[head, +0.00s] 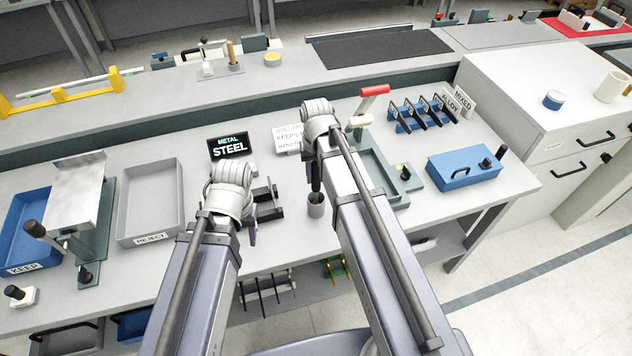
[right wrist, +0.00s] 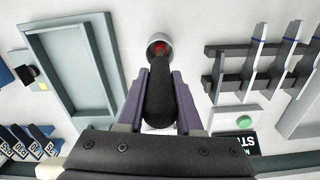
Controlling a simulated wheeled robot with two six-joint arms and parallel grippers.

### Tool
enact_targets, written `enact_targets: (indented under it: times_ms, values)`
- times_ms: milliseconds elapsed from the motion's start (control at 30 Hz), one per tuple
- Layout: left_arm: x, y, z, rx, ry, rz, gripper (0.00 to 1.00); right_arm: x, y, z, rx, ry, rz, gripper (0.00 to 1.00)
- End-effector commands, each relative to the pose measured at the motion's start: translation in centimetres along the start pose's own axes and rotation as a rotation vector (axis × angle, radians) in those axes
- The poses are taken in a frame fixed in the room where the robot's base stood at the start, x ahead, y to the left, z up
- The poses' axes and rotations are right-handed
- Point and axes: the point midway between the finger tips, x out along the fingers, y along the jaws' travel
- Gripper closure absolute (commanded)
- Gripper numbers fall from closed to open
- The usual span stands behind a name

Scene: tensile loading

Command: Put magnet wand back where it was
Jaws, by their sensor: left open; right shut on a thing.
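The magnet wand (right wrist: 160,95) has a black handle and a red end. My right gripper (right wrist: 160,105) is shut on the handle, with a purple finger on each side. In the right wrist view the red end lines up with the mouth of a small grey cup (right wrist: 158,40); I cannot tell how deep it sits. In the head view the cup (head: 316,206) stands on the bench just below my right gripper (head: 316,184). My left gripper (head: 252,234) is open over the front of the bench, left of the cup, partly hidden by its own wrist.
A black slotted rack (head: 268,206) stands left of the cup. A grey-green tray (head: 380,172) with a red-handled lever (head: 374,91) is to its right. Further off are a blue box (head: 463,168), a STEEL display (head: 228,147) and a grey REJECT tray (head: 150,205).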

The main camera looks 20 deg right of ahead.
Motion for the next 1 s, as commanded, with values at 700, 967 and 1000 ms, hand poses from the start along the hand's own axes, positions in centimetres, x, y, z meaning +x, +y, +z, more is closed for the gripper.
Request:
enact_targets:
  times_ms: [700, 967, 1000]
  values:
    - [1.07, 0.10, -0.06, 0.000, 0.000, 0.000, 0.50, 1.08, 0.00, 0.00, 0.000, 0.000, 0.000, 0.40]
    - [1.06, 0.10, -0.06, 0.000, 0.000, 0.000, 0.50, 1.07, 0.00, 0.00, 0.000, 0.000, 0.000, 0.36]
    - [1.03, 0.09, -0.06, 0.000, 0.000, 0.000, 0.50, 1.03, 0.00, 0.00, 0.000, 0.000, 0.000, 0.36]
